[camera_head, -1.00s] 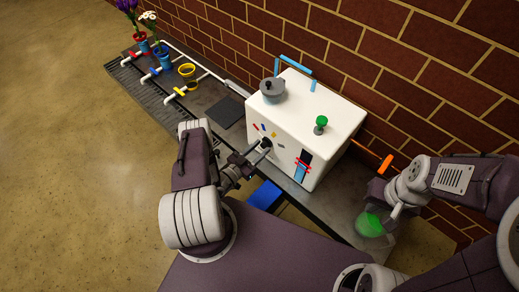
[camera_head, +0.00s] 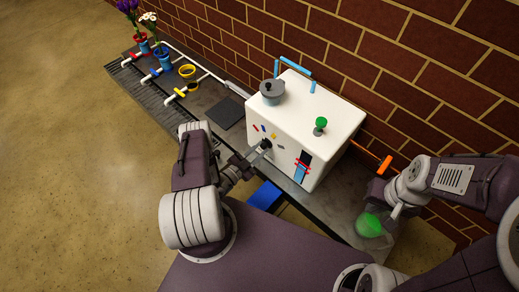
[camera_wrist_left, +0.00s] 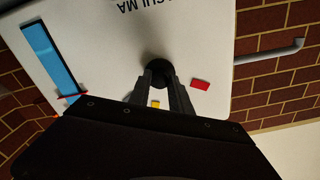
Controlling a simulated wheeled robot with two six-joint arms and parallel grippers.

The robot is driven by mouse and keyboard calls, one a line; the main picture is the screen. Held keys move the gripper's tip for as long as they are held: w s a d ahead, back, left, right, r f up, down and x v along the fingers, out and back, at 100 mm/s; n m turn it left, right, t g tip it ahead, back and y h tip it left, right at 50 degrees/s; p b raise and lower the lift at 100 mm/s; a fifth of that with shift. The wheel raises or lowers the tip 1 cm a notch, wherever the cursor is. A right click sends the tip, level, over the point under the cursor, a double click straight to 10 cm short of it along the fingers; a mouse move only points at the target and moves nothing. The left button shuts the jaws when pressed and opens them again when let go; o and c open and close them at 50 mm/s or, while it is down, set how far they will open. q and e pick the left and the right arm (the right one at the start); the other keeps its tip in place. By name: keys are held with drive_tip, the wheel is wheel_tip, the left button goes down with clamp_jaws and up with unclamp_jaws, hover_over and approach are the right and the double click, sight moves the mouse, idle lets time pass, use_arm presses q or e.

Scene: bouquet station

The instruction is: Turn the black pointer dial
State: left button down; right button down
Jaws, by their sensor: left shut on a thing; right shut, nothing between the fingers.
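The black pointer dial (camera_head: 265,145) sits on the front face of the white box (camera_head: 328,112). In the left wrist view the round dial (camera_wrist_left: 159,69) is between my finger ends, and the fingers partly cover it. My left gripper (camera_head: 260,152) is shut on it; it also fills the lower part of the left wrist view (camera_wrist_left: 162,80). The pointer's direction is hard to make out. Coloured marks surround the dial, including a red one (camera_wrist_left: 201,85) and a yellow one (camera_wrist_left: 155,104). My right gripper (camera_head: 397,211) is shut and empty at the lower right.
A grey pot (camera_head: 272,92) and a green knob (camera_head: 320,125) are on the box top. A clear vessel with green contents (camera_head: 369,224) is by my right gripper. An orange handle (camera_head: 385,164) sticks out right of the box. Flower pots and pipes stand at the far left.

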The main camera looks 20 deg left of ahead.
use_arm(q)
drive_tip(key=m+p, duration=0.1)
drive_tip(key=m, duration=0.4)
drive_tip(key=shift+m, duration=0.3)
drive_tip(key=m, duration=0.4)
drive_tip(key=shift+m+p, duration=0.4)
drive_tip(key=c, duration=1.2)
unclamp_jaws()
drive_tip(key=p+v, duration=0.3)
drive_tip(key=v, duration=0.6)
drive_tip(key=shift+s, duration=0.1)
